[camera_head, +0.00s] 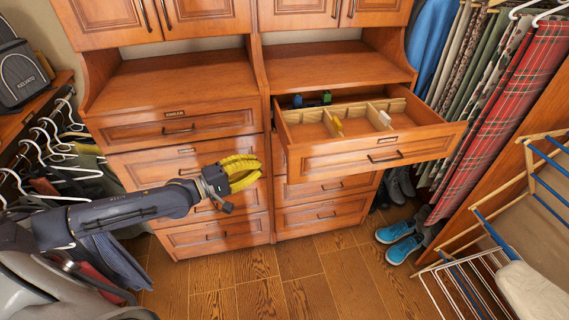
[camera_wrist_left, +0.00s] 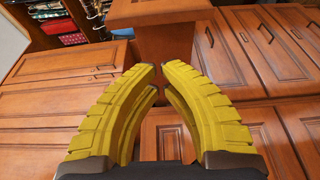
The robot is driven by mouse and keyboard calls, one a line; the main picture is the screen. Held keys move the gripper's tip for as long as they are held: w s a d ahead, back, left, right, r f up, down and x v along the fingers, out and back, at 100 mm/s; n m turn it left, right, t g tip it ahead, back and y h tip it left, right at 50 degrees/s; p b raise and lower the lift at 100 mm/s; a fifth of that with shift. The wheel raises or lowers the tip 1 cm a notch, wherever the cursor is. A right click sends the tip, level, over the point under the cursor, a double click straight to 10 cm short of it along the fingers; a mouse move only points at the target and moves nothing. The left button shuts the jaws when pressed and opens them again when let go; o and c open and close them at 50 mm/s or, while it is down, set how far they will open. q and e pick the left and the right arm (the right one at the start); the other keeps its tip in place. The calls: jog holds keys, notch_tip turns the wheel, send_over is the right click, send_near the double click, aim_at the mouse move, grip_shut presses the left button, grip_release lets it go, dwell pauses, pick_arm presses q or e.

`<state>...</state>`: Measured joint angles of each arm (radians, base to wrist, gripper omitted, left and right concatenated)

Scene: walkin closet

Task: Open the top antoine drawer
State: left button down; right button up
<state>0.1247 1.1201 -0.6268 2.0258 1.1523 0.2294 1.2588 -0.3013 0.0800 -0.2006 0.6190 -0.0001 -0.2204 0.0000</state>
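The top right drawer (camera_head: 375,155) of the wooden dresser is pulled out, with small items in its divided inside. The top left drawer (camera_head: 215,122) is shut; it has a dark handle (camera_head: 179,130) and a small label (camera_head: 174,114) that I cannot read surely. Which drawer is antoine I cannot tell. My left gripper (camera_head: 262,170), with yellow fingers, is in front of the lower left drawers, left of the open drawer and clear of any handle. In the left wrist view its fingertips (camera_wrist_left: 158,69) are a narrow gap apart with nothing between them. My right gripper is not in view.
Lower drawers (camera_head: 322,187) are shut. Clothes hang on the right (camera_head: 505,95), and white hangers (camera_head: 55,140) are at the left. A drying rack (camera_head: 470,270) and blue shoes (camera_head: 400,240) are at the right. The wooden floor (camera_head: 280,285) before the dresser is clear.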

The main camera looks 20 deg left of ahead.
pick_arm(q)
jog(key=w+d, duration=0.4)
jog(key=d, duration=0.3)
jog(key=shift+d, duration=0.35)
dwell(0.4)
jog(key=shift+d, duration=0.1)
jog(key=s+d, duration=0.4)
jog(key=s, duration=0.2)
jog(key=shift+s, duration=0.2)
dwell(0.5)
